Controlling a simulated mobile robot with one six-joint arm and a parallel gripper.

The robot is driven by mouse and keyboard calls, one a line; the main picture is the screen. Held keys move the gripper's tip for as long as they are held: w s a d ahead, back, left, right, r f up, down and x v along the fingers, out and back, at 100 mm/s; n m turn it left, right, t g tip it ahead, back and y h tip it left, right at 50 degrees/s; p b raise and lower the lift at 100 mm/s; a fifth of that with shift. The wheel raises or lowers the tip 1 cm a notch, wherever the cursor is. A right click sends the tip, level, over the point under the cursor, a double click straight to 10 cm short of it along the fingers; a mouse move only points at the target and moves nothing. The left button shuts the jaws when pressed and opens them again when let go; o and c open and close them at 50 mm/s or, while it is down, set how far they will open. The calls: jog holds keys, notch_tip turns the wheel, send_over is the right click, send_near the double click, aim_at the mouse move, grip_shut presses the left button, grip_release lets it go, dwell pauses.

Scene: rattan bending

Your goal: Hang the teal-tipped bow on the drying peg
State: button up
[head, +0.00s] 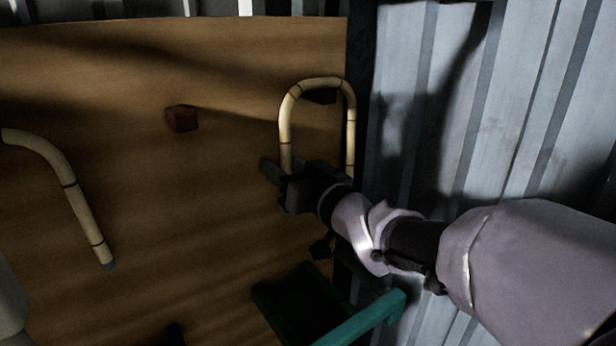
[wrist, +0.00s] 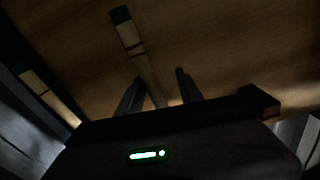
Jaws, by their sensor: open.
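The teal-tipped bow (head: 318,84) is a pale cane arch with dark bands, curved end up, on the wooden board's right side. A dark peg (head: 321,97) shows just under its crown; the bow appears to hang over it, though contact is hard to see. My gripper (head: 283,181) is at the bow's left leg and hides its lower end. In the wrist view one leg (wrist: 138,55) with a dark teal tip runs between my open fingers (wrist: 160,76). The other leg (wrist: 48,94) lies further left. Whether a finger touches the cane is unclear.
A second cane bow (head: 68,180) with a bluish-grey tip is at the left. A bare brown peg (head: 181,119) projects from the board (head: 200,200). A dark green tray-like piece (head: 290,300) and teal bar (head: 365,318) are below. Corrugated metal wall (head: 560,100) stands right.

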jog(key=v, duration=1.5)
jog(key=shift+b, duration=0.3)
jog(key=shift+a+r, duration=0.1)
